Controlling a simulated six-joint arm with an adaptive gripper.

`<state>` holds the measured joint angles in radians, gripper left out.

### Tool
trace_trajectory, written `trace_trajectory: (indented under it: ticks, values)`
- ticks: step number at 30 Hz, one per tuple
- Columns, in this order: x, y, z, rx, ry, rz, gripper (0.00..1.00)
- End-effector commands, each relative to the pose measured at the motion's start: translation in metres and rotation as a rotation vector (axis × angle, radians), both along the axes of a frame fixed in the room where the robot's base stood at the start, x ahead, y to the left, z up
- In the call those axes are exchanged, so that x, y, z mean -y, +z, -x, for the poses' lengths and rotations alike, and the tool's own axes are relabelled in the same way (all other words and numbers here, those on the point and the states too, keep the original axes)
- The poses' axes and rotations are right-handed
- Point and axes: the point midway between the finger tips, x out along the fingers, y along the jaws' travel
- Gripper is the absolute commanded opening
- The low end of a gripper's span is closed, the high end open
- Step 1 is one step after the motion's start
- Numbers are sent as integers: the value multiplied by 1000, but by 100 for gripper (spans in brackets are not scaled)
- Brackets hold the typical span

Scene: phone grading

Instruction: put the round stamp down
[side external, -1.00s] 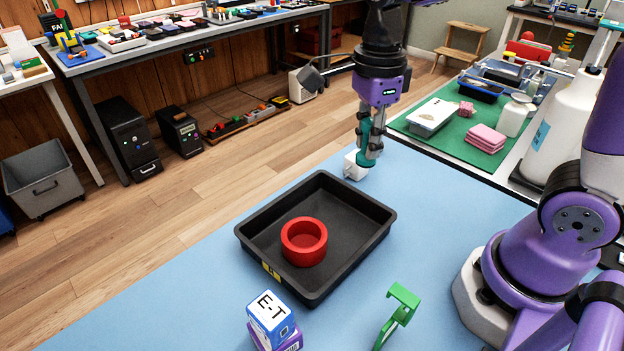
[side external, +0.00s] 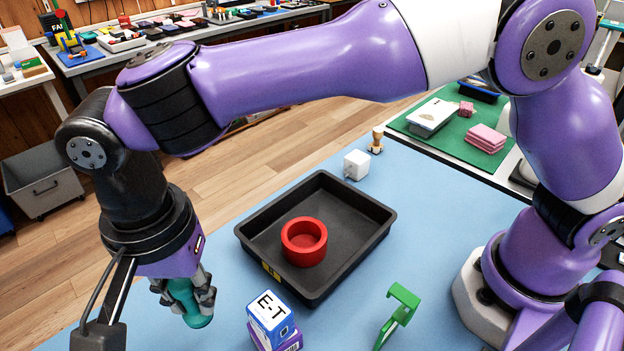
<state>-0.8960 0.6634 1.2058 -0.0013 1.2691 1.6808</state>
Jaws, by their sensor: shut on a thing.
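My gripper (side external: 184,296) is at the left of the blue work surface, pointing down, left of the black tray. It is shut on a teal cylinder (side external: 196,312), which I take to be the round stamp; its lower end is rounded. The fingers hide its upper part. Its lower end is near the blue surface (side external: 215,235), but I cannot tell whether it touches. A small wooden-handled stamp (side external: 376,140) with a dark base stands upright at the back, behind a white cube (side external: 356,165).
The black tray (side external: 245,238) holds a red ring-shaped cup (side external: 304,242). A blue-and-white block marked E-T (side external: 270,318) sits on a purple box to the right of my gripper. A green stand (side external: 400,305) is farther right. Blue surface between the tray and gripper is clear.

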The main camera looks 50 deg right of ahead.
Motion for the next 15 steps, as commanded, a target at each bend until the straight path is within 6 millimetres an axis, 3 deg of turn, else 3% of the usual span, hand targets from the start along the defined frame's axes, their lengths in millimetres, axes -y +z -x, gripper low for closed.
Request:
trace_trajectory:
  ticks: [3,7,15]
  values:
    - [9,-19,-30,-1,-6,1,0]
    - [16,-34,-54,0,-5,0,0]
    - [20,-57,-66,-2,-1,2,0]
